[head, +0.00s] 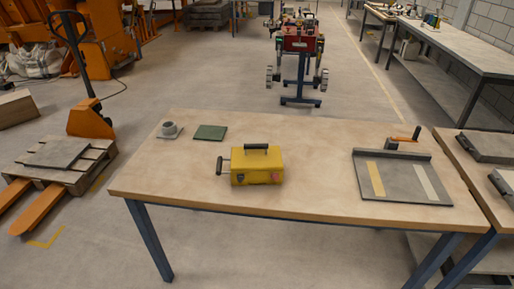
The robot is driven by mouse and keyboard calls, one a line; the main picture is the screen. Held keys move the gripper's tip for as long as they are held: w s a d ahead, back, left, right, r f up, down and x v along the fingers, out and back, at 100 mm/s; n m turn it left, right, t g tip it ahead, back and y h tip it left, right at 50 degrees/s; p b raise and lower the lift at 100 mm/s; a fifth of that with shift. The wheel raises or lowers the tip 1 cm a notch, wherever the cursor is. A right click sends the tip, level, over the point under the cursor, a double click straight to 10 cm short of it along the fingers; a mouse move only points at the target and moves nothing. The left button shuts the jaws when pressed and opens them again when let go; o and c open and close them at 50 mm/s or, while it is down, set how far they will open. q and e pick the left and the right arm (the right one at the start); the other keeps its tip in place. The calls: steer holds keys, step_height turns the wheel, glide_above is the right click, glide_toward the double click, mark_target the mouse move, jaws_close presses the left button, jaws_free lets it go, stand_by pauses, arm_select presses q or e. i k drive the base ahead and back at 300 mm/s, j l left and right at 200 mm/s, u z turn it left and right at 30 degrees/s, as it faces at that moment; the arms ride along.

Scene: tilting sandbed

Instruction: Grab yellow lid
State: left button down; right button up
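A yellow box (257,173) with a yellow lid (257,154) stands upright near the middle of the wooden table (310,205). A dark handle (256,147) is on the lid's top, and another dark handle sticks out on the box's left side. The lid appears to sit on the box; its seam is too small to make out. Small dark and reddish details show on the front face. Neither of my grippers is in view, and nothing touches the box.
A grey tray (431,188) with two pale strips lies at the right, an orange-handled tool (404,138) behind it. The tabletop around the box is clear. A pallet jack (90,120) stands left.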

mark_target(252, 156)
steer(key=i+l+u, duration=0.25)
steer(key=i+l, duration=0.7)
steer(key=l, duration=0.15)
